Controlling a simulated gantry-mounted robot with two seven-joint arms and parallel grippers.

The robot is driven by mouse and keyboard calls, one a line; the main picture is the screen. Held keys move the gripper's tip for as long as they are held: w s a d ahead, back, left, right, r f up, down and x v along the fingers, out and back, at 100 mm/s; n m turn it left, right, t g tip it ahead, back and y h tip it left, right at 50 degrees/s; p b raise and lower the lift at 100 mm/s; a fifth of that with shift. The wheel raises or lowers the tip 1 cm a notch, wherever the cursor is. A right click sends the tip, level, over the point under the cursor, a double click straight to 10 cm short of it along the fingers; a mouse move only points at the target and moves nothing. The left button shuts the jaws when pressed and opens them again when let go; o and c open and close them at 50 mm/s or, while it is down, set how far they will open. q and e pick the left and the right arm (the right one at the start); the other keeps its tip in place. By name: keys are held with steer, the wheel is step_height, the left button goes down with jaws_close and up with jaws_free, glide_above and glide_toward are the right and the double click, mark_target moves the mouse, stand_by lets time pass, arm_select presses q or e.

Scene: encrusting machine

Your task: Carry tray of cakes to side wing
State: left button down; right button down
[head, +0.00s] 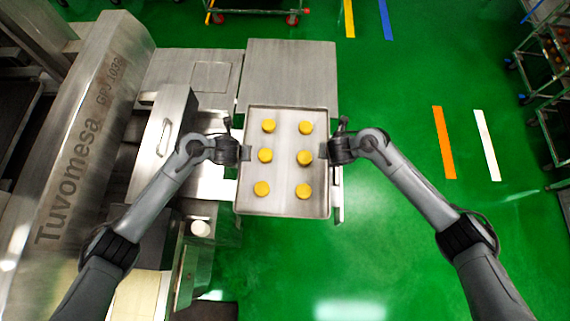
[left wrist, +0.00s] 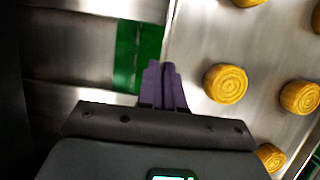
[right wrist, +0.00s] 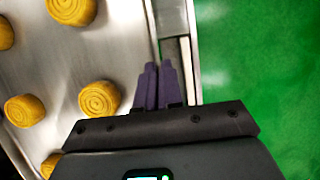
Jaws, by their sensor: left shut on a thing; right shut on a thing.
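A metal tray (head: 285,199) with several round yellow cakes (head: 265,155) in two columns is held level between my two grippers. My left gripper (head: 243,152) is shut on the tray's left rim. In the left wrist view its purple fingers (left wrist: 163,88) are closed at the rim beside the cakes (left wrist: 226,83). My right gripper (head: 326,150) is shut on the tray's right rim. In the right wrist view its fingers (right wrist: 157,88) meet at the rim beside the cakes (right wrist: 99,99). A flat steel side wing (head: 290,75) lies just beyond the tray's far edge.
The steel machine (head: 85,135) marked Tuvomesa stands on the left. Wheeled racks (head: 545,65) stand at the far right and another cart (head: 258,8) at the back. Green floor (head: 400,120) is clear right of the tray.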

arm_select(q)
steer(key=shift+w+r, duration=0.1)
steer(key=shift+r, duration=0.05)
arm_select(e)
steer(key=shift+r, duration=0.2)
